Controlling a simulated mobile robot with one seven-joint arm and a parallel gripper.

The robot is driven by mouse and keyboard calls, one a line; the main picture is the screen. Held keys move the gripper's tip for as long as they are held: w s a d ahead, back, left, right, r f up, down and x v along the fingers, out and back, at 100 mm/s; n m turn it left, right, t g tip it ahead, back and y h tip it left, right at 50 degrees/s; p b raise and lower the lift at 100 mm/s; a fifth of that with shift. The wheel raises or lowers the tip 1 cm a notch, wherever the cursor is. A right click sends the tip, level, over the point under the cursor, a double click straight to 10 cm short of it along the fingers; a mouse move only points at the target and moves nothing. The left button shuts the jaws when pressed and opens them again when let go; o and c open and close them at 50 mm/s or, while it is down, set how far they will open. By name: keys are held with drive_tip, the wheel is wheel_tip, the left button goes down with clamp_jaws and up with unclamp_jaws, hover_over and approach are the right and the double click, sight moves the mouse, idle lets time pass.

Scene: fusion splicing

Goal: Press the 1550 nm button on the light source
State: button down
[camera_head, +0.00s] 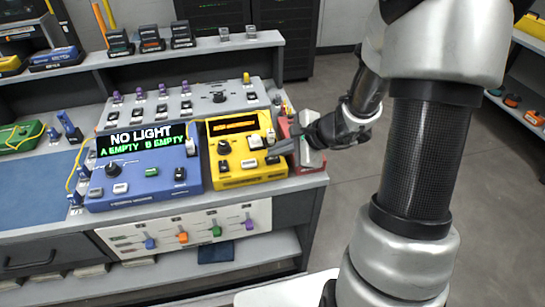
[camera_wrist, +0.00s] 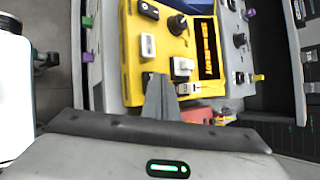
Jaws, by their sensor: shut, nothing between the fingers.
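The light source is a yellow box (camera_head: 224,178) with an orange-lit display, a black knob and several white and dark buttons. It sits at the right end of the bench and fills the middle of the wrist view (camera_wrist: 130,60). I cannot read the button labels, so I cannot tell which one is 1550 nm. My gripper (camera_head: 270,149) reaches in from the right over the light source's right side. Its shut, empty fingertips (camera_wrist: 160,80) lie over the button area in the wrist view and hide part of it. I cannot tell whether they touch a button.
A blue power meter (camera_head: 135,190) reading "NO LIGHT" stands left of the light source. A grey panel (camera_head: 190,104) with knobs and purple connectors is behind. A red item (camera_head: 290,132) is at the bench's right end, near my gripper. Open floor (camera_head: 345,205) lies to the right.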

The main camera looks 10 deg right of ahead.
sight(276, 160)
drive_tip(key=shift+r, duration=0.5)
wheel_tip(276, 160, up, 5)
drive_tip(key=p, duration=0.4)
idle(0.8)
